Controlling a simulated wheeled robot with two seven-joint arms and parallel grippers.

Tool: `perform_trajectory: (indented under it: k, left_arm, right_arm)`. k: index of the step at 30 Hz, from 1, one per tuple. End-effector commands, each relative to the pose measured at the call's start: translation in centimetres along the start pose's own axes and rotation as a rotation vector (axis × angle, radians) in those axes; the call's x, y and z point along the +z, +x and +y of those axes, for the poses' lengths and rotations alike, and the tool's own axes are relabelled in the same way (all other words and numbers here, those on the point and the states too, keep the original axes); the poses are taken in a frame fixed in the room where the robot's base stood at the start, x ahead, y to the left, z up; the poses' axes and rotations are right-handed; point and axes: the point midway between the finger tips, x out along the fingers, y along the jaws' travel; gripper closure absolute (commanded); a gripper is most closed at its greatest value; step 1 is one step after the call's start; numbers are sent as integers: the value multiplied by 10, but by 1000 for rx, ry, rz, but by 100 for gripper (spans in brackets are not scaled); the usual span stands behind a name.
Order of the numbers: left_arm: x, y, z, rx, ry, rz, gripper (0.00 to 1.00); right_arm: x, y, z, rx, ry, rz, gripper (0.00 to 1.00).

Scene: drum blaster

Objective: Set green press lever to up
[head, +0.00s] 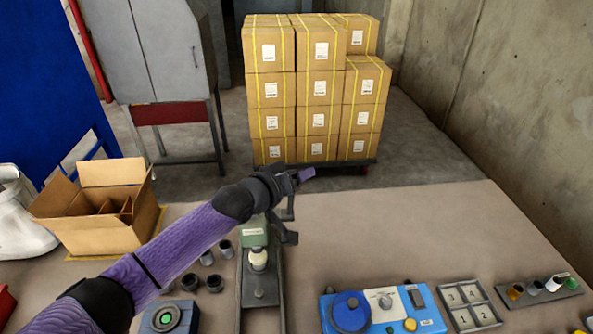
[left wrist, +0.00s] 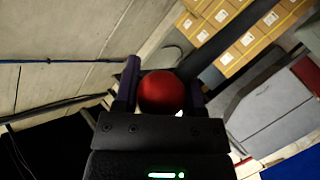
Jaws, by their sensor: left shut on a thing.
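The green press (head: 254,238) stands on the table at the middle of the head view, with a pale round part and a grey base below its green head. My left arm crosses in front of its upper part. My left gripper (head: 302,176) is above and a little right of the press. In the left wrist view, its two purple fingers are shut on a red ball knob (left wrist: 162,92), one finger on each side. The knob is hidden in the head view, and the lever's shaft is hard to make out. My right gripper is not in view.
An open cardboard box (head: 98,215) stands on the table at left. Small dark cups (head: 214,283) and a round-button box (head: 168,318) lie left of the press. A blue control panel (head: 383,308) and a numbered tray (head: 469,303) are at right.

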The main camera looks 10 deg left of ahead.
Motion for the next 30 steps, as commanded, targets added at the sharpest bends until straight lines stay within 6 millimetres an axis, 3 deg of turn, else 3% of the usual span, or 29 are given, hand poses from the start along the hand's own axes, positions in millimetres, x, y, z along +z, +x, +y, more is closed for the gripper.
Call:
perform_trajectory:
  k: [19, 20, 21, 24, 30]
  left_arm:
    - [-2, 0, -1, -14, -29, -34, 100]
    - [-2, 0, -1, -14, -29, -34, 42]
    - [-2, 0, -1, -14, -29, -34, 33]
    - [-2, 0, 0, -13, -29, -33, 14]
    - [-3, 0, 0, -12, -28, -31, 14]
  right_arm:
    - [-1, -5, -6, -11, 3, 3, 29]
    - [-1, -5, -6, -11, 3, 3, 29]
    - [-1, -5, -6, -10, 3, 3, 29]
    - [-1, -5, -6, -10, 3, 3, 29]
    - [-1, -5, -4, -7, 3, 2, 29]
